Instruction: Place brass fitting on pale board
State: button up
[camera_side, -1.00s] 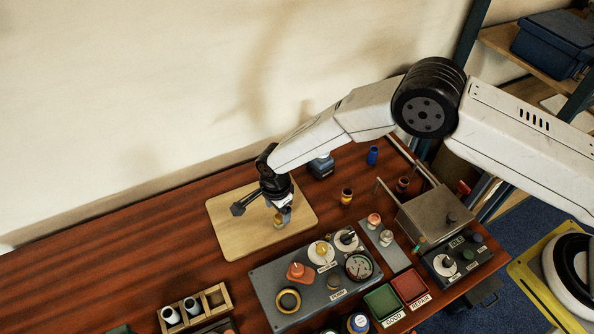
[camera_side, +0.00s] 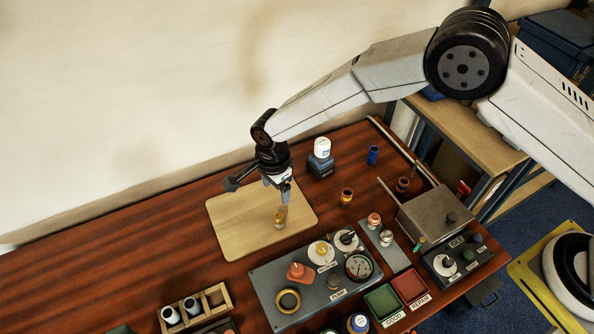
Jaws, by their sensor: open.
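The brass fitting (camera_side: 280,219) is small and yellowish and stands on the pale board (camera_side: 240,228), right of the board's middle. My gripper (camera_side: 284,197) points down just above the fitting. It is open and empty, and its fingertips are small in this view. I cannot tell whether the fingertips are fully clear of the fitting's top.
A grey pump panel (camera_side: 318,290) with knobs and a gauge lies in front of the board. Green (camera_side: 382,302) and red (camera_side: 410,286) trays, and a wooden rack (camera_side: 196,308), line the front.

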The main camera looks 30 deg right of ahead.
jog(key=shift+d, duration=0.1)
dwell(0.3)
jog(key=s+d+r+n+t, duration=0.1)
jog(key=d+r+n, duration=0.2)
jog(key=d+r, duration=0.35)
jog(key=s+d+r+n, duration=0.2)
jog(key=d+r+n, duration=0.2)
jog(key=d, duration=0.6)
jog(key=s+d+r+n, duration=0.2)
jog(key=s+d+n, duration=0.2)
jog(key=s+d, duration=0.2)
jog(key=s+d+r+n+t, duration=0.1)
jog(key=s+d+r+n, duration=0.2)
jog(key=s+d, duration=0.4)
jog(key=shift+s+d+n+t, duration=0.3)
jog(key=shift+s+n, duration=0.2)
jog(key=shift+s, duration=0.45)
